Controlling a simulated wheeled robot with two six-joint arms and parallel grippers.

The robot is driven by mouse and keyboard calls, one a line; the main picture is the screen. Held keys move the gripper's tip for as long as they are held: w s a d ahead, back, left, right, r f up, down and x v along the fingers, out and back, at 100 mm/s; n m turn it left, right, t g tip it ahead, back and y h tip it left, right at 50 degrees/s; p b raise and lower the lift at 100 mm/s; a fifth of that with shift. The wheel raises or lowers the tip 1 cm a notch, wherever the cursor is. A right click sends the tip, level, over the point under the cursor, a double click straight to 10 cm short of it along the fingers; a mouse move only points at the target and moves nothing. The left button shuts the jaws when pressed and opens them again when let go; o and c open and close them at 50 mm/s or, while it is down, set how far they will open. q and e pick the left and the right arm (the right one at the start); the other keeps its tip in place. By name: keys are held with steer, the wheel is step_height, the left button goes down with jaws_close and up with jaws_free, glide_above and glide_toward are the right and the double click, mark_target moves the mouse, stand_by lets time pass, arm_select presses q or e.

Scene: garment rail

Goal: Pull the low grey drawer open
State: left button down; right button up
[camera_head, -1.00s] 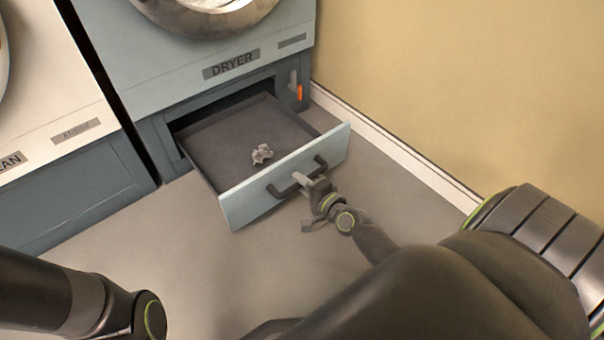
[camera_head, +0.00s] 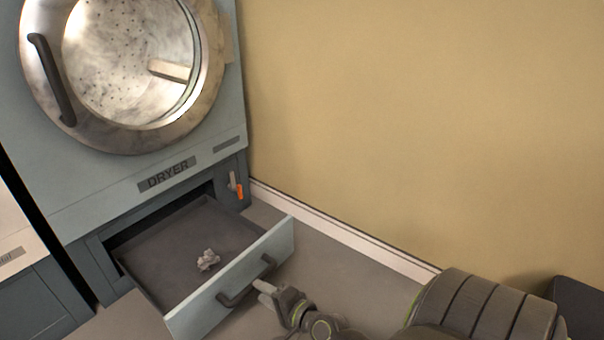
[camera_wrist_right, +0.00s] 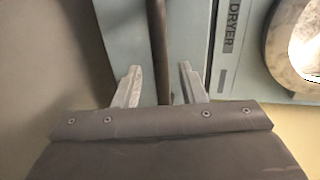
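The low drawer (camera_head: 165,252) under the dryer stands pulled out, with a dark grey tray and a pale blue-grey front. Its dark bar handle (camera_head: 268,261) is on the front. My right gripper (camera_head: 262,286) is at the handle in the head view. In the right wrist view its two fingers (camera_wrist_right: 159,88) are spread, with the handle bar (camera_wrist_right: 158,45) between them and gaps on both sides. My left gripper is not in view.
A crumpled pale scrap (camera_head: 208,260) lies in the tray. The dryer (camera_head: 120,185) rises above, with its round door (camera_head: 45,80). An orange-tipped lever (camera_head: 238,188) is right of the drawer opening. A tan wall (camera_head: 400,120) with white skirting bounds the right side.

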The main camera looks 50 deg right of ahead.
steer(key=b+v, duration=0.2)
steer(key=v, duration=1)
steer(key=shift+s, duration=0.25)
